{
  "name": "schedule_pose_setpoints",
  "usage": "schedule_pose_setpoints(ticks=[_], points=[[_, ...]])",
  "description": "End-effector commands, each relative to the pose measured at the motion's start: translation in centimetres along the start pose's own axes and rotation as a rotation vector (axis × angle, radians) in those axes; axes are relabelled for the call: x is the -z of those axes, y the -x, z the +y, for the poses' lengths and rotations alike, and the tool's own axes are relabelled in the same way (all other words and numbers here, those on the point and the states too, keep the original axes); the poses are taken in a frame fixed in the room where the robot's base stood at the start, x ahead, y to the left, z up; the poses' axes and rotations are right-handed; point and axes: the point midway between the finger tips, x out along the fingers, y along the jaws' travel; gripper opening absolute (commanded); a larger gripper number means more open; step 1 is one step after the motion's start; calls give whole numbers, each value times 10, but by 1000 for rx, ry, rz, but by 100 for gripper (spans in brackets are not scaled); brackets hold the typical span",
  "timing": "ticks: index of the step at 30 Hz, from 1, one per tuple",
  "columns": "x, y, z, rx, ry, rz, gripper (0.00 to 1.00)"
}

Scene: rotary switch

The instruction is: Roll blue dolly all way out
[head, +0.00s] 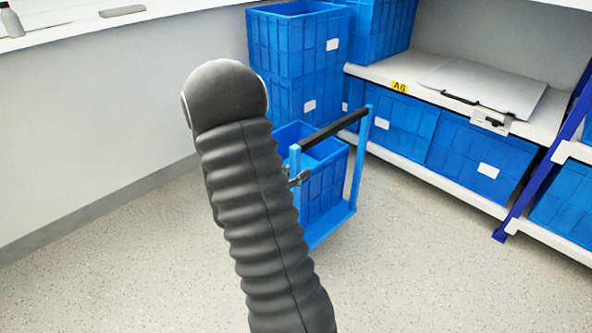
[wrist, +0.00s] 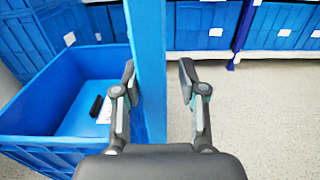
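The blue dolly (head: 331,230) stands on the floor near the middle of the head view. It has two blue uprights, a black handle bar (head: 336,128) across the top and a blue crate (head: 322,188) on its base. My gripper (head: 301,178) is at the dolly's left upright, partly hidden behind my dark ribbed arm. In the wrist view my gripper (wrist: 157,82) is open, with a blue upright (wrist: 149,40) between or just beyond its fingers, nearer the left finger. A clear gap shows on the right. I cannot tell whether the left finger touches it.
Stacked blue crates (head: 285,50) stand behind the dolly. A shelf (head: 540,115) with blue crates below and a grey panel (head: 487,85) on top is at the right. A wall (head: 90,130) bounds the left. Speckled floor (head: 420,270) is free in front and to the right.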

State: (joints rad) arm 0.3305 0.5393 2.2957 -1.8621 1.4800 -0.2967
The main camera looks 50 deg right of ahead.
Motion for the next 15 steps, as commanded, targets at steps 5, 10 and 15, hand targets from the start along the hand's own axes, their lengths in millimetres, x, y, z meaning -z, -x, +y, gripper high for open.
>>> schedule_pose_setpoints(ticks=[5, 10, 15], points=[[0, -2, 0, 0, -2, 0, 51], [0, -1, 1, -1, -2, 0, 51], [0, 13, 2, -3, -2, 0, 51]])
